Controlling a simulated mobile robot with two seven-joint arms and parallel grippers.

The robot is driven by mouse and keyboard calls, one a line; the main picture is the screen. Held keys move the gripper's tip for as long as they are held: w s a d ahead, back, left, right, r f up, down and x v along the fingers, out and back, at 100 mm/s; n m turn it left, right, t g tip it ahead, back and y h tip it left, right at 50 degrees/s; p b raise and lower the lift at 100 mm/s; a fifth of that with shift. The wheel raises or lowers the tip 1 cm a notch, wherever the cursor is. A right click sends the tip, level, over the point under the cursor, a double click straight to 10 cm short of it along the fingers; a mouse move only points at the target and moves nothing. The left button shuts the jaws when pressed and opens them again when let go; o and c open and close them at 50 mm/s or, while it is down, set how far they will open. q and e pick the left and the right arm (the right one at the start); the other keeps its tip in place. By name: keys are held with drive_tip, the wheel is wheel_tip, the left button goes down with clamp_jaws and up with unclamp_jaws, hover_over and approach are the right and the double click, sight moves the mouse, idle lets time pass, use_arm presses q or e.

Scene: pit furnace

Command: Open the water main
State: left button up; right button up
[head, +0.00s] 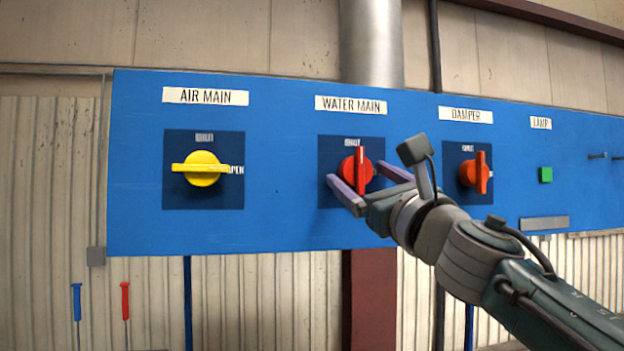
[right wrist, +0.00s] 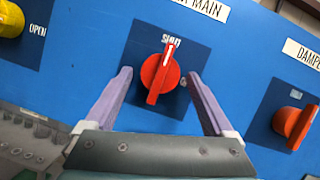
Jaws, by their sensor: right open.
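The water main valve is a red knob (head: 360,171) on a dark blue square under the WATER MAIN label (head: 350,105). Its handle stands upright in the head view, its white-marked end up at the word SHUT. In the right wrist view the red knob (right wrist: 160,75) sits between and beyond the fingers. My right gripper (head: 371,180) is open, its two purple fingers (right wrist: 158,92) to either side of the knob, and they do not appear to touch it. The OPEN mark at the right of the knob is partly hidden by a finger. My left gripper is not in view.
A yellow AIR MAIN knob (head: 202,169) with a level handle is on the left of the blue panel (head: 280,220). A red DAMPER knob (head: 475,173) and a green LAMP button (head: 545,175) are to the right. Blue (head: 77,301) and red (head: 125,300) handles stand lower left.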

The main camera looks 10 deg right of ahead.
drive_tip(key=shift+c, duration=0.2)
drive_tip(key=c, duration=1.3)
